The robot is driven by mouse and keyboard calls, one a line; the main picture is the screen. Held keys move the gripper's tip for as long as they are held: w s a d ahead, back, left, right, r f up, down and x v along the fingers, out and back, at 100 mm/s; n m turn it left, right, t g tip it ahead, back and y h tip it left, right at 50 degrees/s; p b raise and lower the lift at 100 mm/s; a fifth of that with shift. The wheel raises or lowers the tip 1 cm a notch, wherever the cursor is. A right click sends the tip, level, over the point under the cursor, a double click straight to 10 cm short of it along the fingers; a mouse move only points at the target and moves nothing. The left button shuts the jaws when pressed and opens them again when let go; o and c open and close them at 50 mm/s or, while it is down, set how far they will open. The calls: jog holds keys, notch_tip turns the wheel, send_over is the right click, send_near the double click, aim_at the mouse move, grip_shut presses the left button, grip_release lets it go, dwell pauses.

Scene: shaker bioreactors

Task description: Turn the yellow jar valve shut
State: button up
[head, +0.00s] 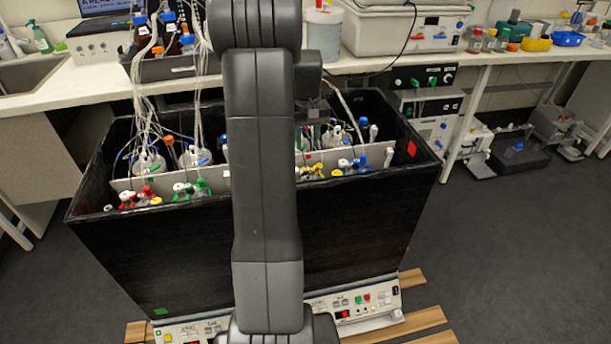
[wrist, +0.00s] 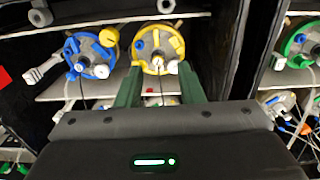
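The yellow jar (wrist: 143,44), a round lid with a yellow ring and small white and yellow fittings, is at the top centre of the wrist view. A small pale fitting (wrist: 157,62) sits on its near rim; I cannot tell whether this is the valve or how it is turned. My gripper (wrist: 160,72) is open, its two green fingers apart on either side of the jar's near rim. I see nothing clamped between them, and contact is unclear. In the head view, yellow fittings (head: 313,172) show in the black box right of my arm, which hides most of the gripper.
A blue-ringed jar (wrist: 72,57) stands left of the yellow one, and a green-ringed jar (wrist: 291,43) lies beyond a divider at right. The black box (head: 340,235) has high walls. Loose tubes (head: 150,95) hang into its left half. A bench (head: 85,82) runs behind.

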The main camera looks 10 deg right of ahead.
jog(key=f, duration=0.5)
jog(key=w+f, duration=0.1)
jog(key=f, duration=0.9)
jog(key=shift+w+d, duration=0.25)
jog(key=shift+d, duration=0.15)
grip_shut()
